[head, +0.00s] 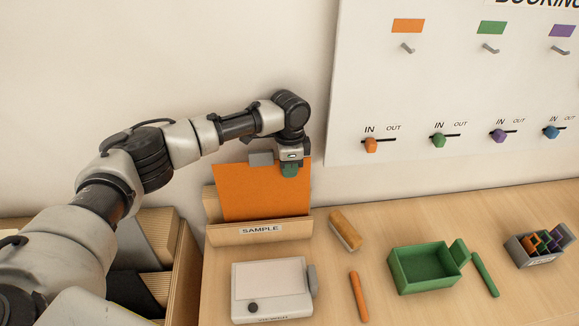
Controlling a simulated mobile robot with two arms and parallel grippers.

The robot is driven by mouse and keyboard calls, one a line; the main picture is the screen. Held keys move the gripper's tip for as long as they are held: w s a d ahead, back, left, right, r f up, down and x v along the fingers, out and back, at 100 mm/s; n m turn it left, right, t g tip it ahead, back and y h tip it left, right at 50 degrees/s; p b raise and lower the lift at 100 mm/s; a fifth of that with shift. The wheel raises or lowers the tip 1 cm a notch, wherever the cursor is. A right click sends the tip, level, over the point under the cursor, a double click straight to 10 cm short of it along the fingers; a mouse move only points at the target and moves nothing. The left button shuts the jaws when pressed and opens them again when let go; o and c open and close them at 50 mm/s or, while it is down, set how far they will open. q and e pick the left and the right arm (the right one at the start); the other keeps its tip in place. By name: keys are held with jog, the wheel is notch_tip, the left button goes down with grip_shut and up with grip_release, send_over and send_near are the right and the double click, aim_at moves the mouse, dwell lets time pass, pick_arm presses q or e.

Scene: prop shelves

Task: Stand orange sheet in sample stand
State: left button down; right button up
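The orange sheet (255,192) stands nearly upright in the wooden sample stand (222,236), behind its front lip labelled SAMPLE. The lip hides the sheet's bottom edge, so I cannot tell whether it rests on the stand's floor. My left gripper (290,168) points down at the sheet's top right corner. A green fingertip lies over the front of the sheet, and the gripper looks shut on its top edge. The rear finger is hidden behind the sheet. A small grey piece (261,159) shows above the sheet's top edge. My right gripper is not in view.
A white box-like device (270,282) stands in front of the stand. A wooden block (345,229), orange stick (358,296), green box (424,268) and grey holder (538,246) lie to the right. A wooden rack (185,262) is at left; the white board (440,100) stands behind.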

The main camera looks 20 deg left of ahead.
pick_arm(q)
jog(key=c, duration=1.3)
grip_release()
jog(key=shift+o, duration=0.2)
jog(key=shift+r, duration=0.1)
jog(key=shift+r, duration=0.3)
notch_tip(320, 180, up, 10)
jog(key=b, duration=0.3)
jog(key=shift+w+a+b, duration=0.15)
jog(key=shift+w+b, duration=0.2)
jog(key=shift+w, duration=0.1)
